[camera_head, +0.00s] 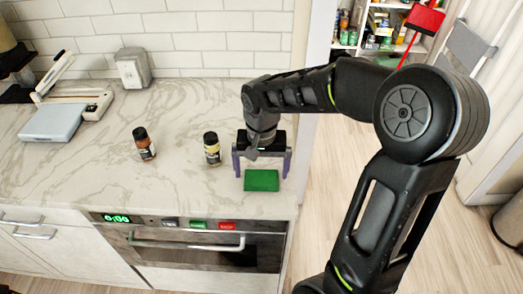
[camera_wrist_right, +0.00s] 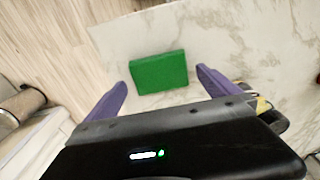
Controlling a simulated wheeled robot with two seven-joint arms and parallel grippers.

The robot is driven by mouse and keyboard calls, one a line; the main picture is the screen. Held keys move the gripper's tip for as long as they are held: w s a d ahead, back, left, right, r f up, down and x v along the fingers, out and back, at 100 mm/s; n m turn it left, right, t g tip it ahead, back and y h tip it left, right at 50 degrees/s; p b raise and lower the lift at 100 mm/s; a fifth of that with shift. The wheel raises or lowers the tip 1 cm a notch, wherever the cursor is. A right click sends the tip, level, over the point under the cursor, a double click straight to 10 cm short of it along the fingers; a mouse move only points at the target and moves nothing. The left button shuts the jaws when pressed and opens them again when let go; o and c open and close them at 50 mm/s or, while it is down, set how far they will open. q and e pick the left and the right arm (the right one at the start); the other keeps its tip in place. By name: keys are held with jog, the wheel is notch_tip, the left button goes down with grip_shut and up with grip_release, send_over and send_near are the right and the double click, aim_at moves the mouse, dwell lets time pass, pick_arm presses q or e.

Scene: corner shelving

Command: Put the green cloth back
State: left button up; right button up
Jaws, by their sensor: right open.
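The green cloth (camera_head: 262,180) is a small folded green block lying flat on the marble counter, close to its front right corner. It also shows in the right wrist view (camera_wrist_right: 159,73), ahead of the fingers. My right gripper (camera_head: 262,173) is open, its purple fingers spread above and just behind the cloth. In the right wrist view the fingers (camera_wrist_right: 164,85) stand wide apart with the cloth between and beyond them, and nothing is held. Whether the fingertips touch the counter cannot be told. My left gripper is not in view.
A yellow-labelled jar (camera_head: 212,150) stands left of my right gripper, and a brown spice jar (camera_head: 145,144) further left. An oven (camera_head: 200,245) sits below the counter. Shelves (camera_head: 385,28) with goods and a red dustpan (camera_head: 425,19) are at the back right.

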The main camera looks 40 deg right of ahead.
aim_at(262, 180)
notch_tip(262, 180, up, 10)
jog(key=shift+s+a+r+b, duration=0.15)
jog(key=shift+s+r+b, duration=0.1)
jog(key=shift+b, duration=0.15)
